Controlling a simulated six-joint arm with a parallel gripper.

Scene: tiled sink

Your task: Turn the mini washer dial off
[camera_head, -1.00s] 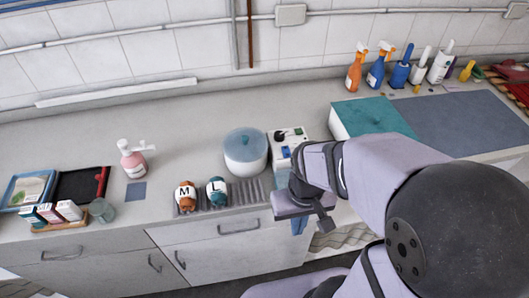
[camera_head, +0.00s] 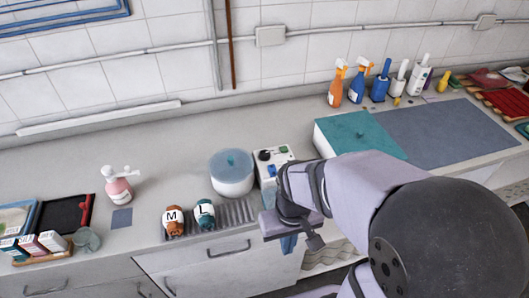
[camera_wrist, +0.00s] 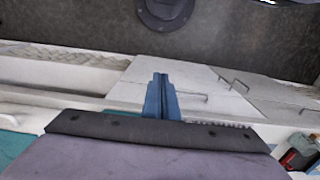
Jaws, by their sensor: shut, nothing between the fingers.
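The mini washer has a round white tub (camera_head: 232,182) with a translucent blue lid and stands at the middle of the counter. Its white control panel (camera_head: 284,152) with a dark round dial (camera_head: 264,155) is on the tub's right side. My arm covers part of the panel's lower right. My gripper (camera_head: 289,245) points down in front of the counter edge, below and to the right of the washer. In the wrist view, my gripper (camera_wrist: 160,78) has its blue fingers together and empty, against the cabinet fronts. The washer's dial does not show there.
Two bottles marked M (camera_head: 174,221) and L (camera_head: 204,214) stand on a grey ribbed mat in front of the tub. A teal box (camera_head: 350,132) is to the right of the washer. Spray bottles (camera_head: 357,82) stand by the wall. A pink pump bottle (camera_head: 118,187) is at left.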

